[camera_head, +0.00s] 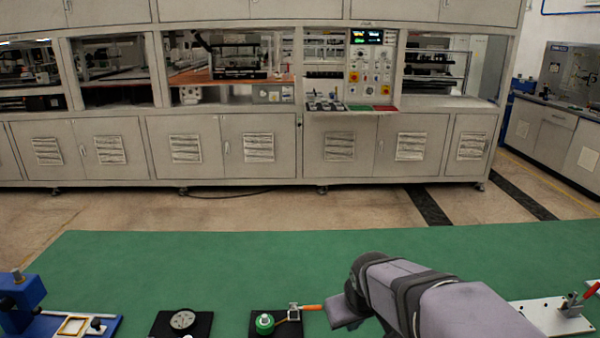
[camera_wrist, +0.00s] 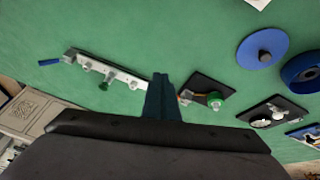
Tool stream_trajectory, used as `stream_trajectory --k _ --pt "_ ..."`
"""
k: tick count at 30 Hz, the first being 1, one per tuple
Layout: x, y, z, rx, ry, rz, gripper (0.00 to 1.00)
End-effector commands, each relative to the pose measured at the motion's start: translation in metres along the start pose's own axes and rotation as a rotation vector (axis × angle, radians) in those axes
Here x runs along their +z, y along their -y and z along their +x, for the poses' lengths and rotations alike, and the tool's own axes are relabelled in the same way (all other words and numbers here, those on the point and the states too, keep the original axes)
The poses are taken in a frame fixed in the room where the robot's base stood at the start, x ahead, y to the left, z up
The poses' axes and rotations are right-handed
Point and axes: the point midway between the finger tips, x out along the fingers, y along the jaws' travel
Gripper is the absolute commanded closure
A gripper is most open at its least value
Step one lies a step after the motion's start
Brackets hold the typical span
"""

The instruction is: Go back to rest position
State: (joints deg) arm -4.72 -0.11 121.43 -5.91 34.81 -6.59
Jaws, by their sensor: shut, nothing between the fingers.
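My gripper shows in the wrist view (camera_wrist: 161,82) as dark teal fingers closed together, with nothing between them. It is above the green table (camera_wrist: 130,30), apart from the objects there. In the head view my grey arm reaches in from the lower right and bends down near the table's front; the fingertips are not clear there.
A black plate with a green round part and orange handle (camera_head: 264,323) lies left of my arm. Further left are a dial on a black pad (camera_head: 183,320) and a blue fixture (camera_head: 24,296). A white plate with a red-handled clamp (camera_head: 540,316) lies right. The table's far side is clear.

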Motion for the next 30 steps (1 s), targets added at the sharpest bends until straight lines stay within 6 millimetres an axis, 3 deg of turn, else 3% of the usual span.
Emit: stream_trajectory --k 1,6,12,18,30 --pt "0.021 0.000 -0.012 -0.011 0.052 0.029 1.00" --pt "0.102 0.012 -0.030 -0.050 0.233 0.144 1.00" --pt "0.169 0.026 -0.049 -0.076 0.378 0.237 1.00" --pt "0.188 0.031 -0.052 -0.083 0.418 0.264 1.00" --pt "0.188 0.031 -0.051 -0.083 0.417 0.262 1.00"
